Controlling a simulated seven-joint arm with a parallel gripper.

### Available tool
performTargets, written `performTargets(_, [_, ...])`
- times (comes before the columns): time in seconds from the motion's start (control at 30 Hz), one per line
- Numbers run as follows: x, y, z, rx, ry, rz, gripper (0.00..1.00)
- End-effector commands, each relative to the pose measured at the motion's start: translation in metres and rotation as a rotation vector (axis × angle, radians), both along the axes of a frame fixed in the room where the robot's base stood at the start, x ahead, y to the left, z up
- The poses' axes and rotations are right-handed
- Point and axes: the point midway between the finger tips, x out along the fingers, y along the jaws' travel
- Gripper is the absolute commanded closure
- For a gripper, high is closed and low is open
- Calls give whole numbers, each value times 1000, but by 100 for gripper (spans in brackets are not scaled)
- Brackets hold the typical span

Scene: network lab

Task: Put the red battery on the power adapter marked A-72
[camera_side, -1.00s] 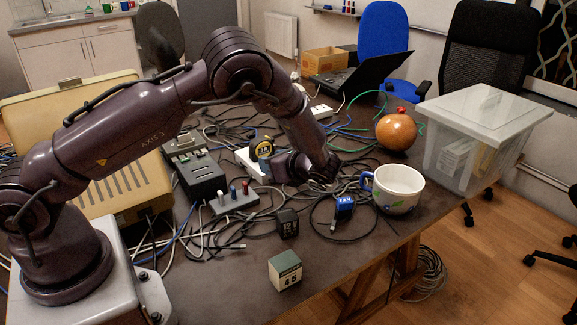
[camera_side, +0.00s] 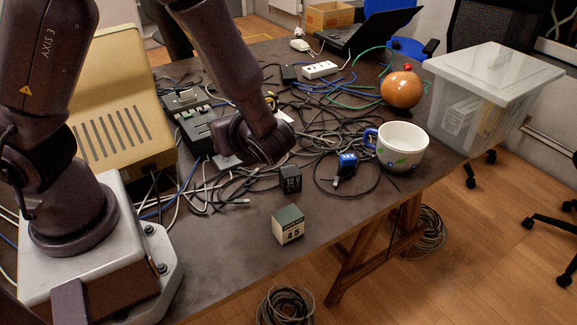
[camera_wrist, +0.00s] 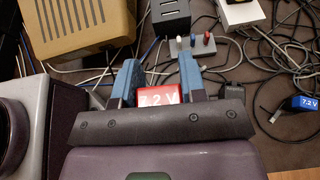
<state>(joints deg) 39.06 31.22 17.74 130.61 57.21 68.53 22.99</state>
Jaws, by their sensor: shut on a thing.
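The red battery (camera_wrist: 159,96), with "7.2 V" in white on it, is between the two blue fingers of my gripper (camera_wrist: 157,79) in the wrist view. In the side view my gripper (camera_side: 262,150) is over the cables in the middle of the table; its fingertips and the battery are hidden there. A small black block (camera_side: 290,180) with white marking stands just right of and below my gripper; its marking is too small to read surely, perhaps "72". A similar blue battery (camera_wrist: 304,103) marked "7.2 V" lies apart on the table; it also shows in the side view (camera_side: 347,163).
A green and white block (camera_side: 288,224) marked "45" stands near the front edge. A mug (camera_side: 402,148), an orange ball-shaped object (camera_side: 401,90) and a clear box (camera_side: 480,105) are on the right. Cables cover the middle. The dark front strip is mostly bare.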

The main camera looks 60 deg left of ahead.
Motion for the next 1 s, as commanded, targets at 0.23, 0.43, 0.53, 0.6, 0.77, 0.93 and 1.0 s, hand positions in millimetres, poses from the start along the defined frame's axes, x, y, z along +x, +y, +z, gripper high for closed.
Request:
performTargets(0.23, [24, 11, -15, 2, 0, 24, 87])
performTargets(0.43, [74, 19, -37, 2, -1, 23, 87])
performTargets(0.53, [93, 23, -55, 3, 4, 22, 87])
performTargets(0.6, [103, 25, -68, 3, 2, 22, 87])
performTargets(0.77, [120, 27, -88, 1, 0, 21, 87])
performTargets(0.93, [128, 28, -99, 1, 2, 21, 87])
performTargets(1.0, [130, 29, -109, 1, 4, 21, 87])
